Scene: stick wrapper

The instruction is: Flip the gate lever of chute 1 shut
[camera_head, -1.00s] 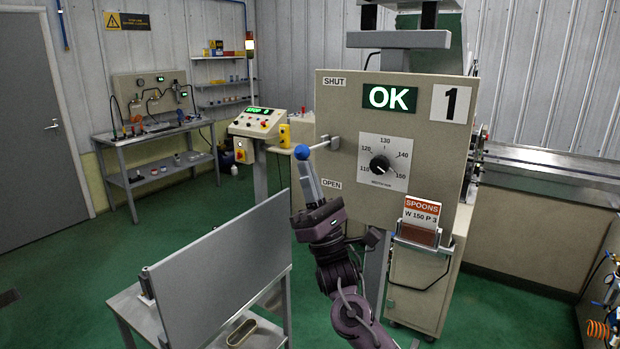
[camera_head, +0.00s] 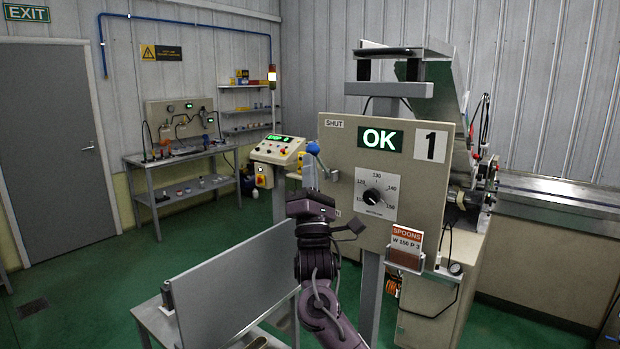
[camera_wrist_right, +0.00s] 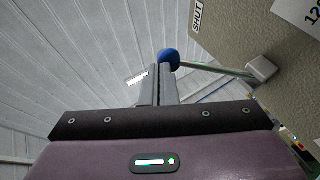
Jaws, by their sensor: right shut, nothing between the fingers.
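The gate lever (camera_head: 323,164) of chute 1 is a metal rod with a blue ball knob (camera_head: 313,148), on the left side of the beige panel (camera_head: 420,185) marked 1. The rod slants up and left from its pivot block, with the knob below the SHUT label (camera_head: 334,123). My right gripper (camera_head: 309,170) is shut and empty, pointing up just under the knob. In the right wrist view the fingertips (camera_wrist_right: 160,72) meet or nearly meet the blue knob (camera_wrist_right: 169,58); contact cannot be told for certain. The OPEN label is mostly hidden behind my wrist. My left gripper is not in view.
A dial (camera_head: 374,196) and a SPOONS card holder (camera_head: 405,258) are on the panel to the right. A control console (camera_head: 277,150) stands behind, to the left. A grey upright plate (camera_head: 240,285) on a table is at the lower left.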

